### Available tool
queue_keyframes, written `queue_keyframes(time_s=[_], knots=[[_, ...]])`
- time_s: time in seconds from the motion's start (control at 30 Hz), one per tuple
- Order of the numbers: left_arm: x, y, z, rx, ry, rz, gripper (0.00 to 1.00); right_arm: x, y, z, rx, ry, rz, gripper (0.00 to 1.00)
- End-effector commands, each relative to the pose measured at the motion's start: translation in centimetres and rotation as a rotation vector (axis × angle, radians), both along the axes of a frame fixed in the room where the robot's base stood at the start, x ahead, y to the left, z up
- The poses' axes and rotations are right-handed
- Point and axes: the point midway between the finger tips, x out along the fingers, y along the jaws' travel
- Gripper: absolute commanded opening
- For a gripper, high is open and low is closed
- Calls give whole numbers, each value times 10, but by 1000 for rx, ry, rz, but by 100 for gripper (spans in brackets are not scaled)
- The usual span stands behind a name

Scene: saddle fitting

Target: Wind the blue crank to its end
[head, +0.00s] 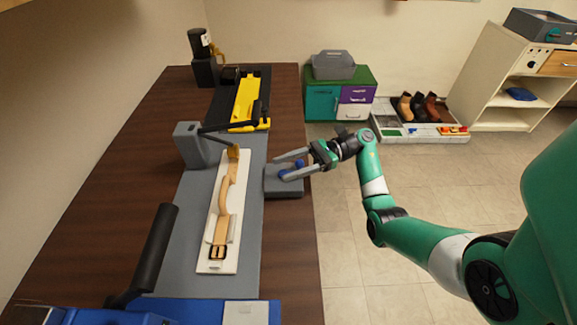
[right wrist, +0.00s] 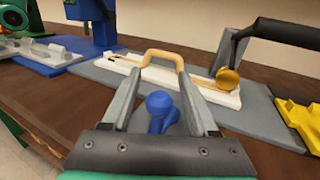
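The blue crank (head: 298,163) sits on a grey block (head: 284,189) at the right edge of the grey plate. In the right wrist view its round-topped blue knob (right wrist: 159,103) stands between my finger pads. My right gripper (head: 281,167) is open around the crank, with a visible gap on each side of the knob in the right wrist view (right wrist: 160,92). My left gripper shows in neither view.
A white board (head: 213,256) with a tan curved piece (head: 223,200) lies on the grey plate (head: 249,225). A grey post with a black lever arm (head: 188,148) stands behind. A yellow-black fixture (head: 246,98) is farther back, a blue one with a black handle (head: 155,255) in front.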

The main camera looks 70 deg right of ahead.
Motion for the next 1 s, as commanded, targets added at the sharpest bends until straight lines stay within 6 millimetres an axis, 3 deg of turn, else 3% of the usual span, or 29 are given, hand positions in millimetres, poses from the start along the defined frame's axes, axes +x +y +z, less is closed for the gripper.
queue_keyframes(time_s=[0.27, 0.47, 0.73, 1.0], knots=[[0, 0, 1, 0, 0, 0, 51, 0, 0, 3, -1, -1, 0, 59], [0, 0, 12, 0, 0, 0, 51, 0, 0, 37, -5, -3, -1, 59], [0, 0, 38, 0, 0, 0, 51, -31, 39, 94, -4, -3, -1, 59], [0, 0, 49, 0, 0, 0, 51, -70, 88, 119, 0, 0, -2, 59]])
